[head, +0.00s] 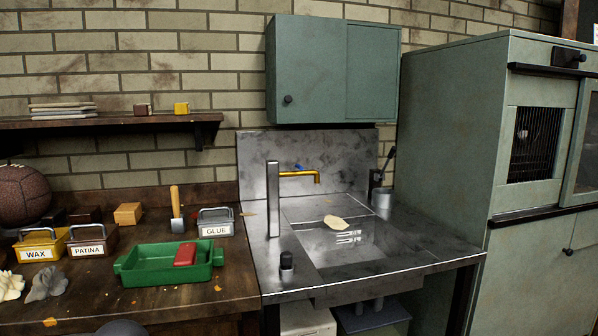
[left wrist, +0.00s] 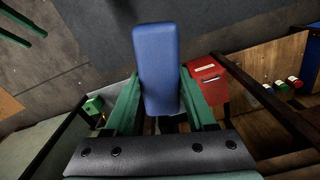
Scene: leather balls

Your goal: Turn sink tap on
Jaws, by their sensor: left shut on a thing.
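The sink (head: 340,255) is a dark metal unit with a sunken basin. Its tap (head: 300,174) has a brass spout reaching over the basin and bending down at the tip. Whether water runs cannot be made out. My left gripper (left wrist: 160,95), with green fingers, is shut on a blue block (left wrist: 158,60) in the left wrist view. Neither gripper shows in the head view, so their place relative to the tap cannot be told.
A tall metal post (head: 272,198) stands left of the basin. A pale piece (head: 335,222) lies at the basin's back edge. A green tray (head: 150,277) holds a red block on the wooden bench. A green cabinet (head: 306,75) hangs above. A red box (left wrist: 207,78) shows in the wrist view.

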